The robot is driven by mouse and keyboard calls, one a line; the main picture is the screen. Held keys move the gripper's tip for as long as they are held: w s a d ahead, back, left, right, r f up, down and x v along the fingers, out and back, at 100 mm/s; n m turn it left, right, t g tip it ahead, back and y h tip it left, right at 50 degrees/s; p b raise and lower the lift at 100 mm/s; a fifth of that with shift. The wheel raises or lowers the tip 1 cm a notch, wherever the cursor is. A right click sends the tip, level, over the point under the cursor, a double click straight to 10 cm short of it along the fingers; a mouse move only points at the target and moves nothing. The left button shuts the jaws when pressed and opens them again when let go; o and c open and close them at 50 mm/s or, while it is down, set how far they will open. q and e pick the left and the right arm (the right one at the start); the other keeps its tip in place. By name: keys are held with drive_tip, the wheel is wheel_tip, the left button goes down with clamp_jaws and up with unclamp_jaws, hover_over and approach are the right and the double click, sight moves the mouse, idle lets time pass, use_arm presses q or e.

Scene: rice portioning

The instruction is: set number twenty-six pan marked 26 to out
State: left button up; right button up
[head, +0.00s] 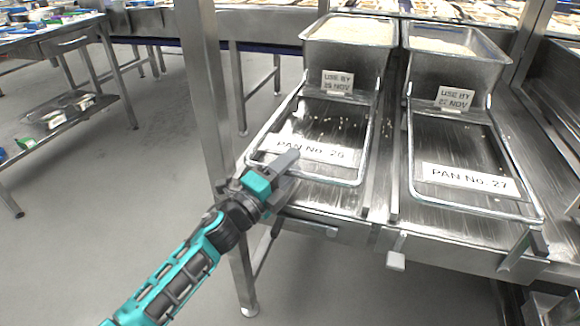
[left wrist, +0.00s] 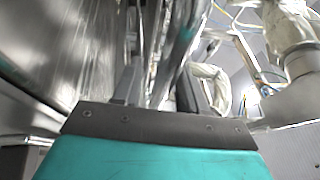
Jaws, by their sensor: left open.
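The tray area labelled PAN No. 26 (head: 310,149) lies at the middle right of the head view, a shiny metal frame with scattered rice grains. Behind it stands a metal pan of rice (head: 350,32) with a USE BY card (head: 338,82). My left gripper (head: 287,170) is at the front left corner of the number 26 frame, over its front rim and partly hiding it. In the left wrist view its two fingers (left wrist: 158,88) are apart, with blurred metal bars beyond and between them. Whether it touches the frame cannot be told. My right gripper is not in view.
To the right is a matching frame labelled PAN No. 27 (head: 468,181) with its own rice pan (head: 443,45). Small metal handles (head: 396,259) stick out along the bench's front edge. A steel post (head: 207,90) stands left of the frame. Open floor lies to the left.

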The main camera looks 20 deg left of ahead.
use_arm(q)
drive_tip(key=shift+w+d, duration=0.1)
drive_tip(key=shift+w, duration=0.1)
clamp_jaws()
idle(0.3)
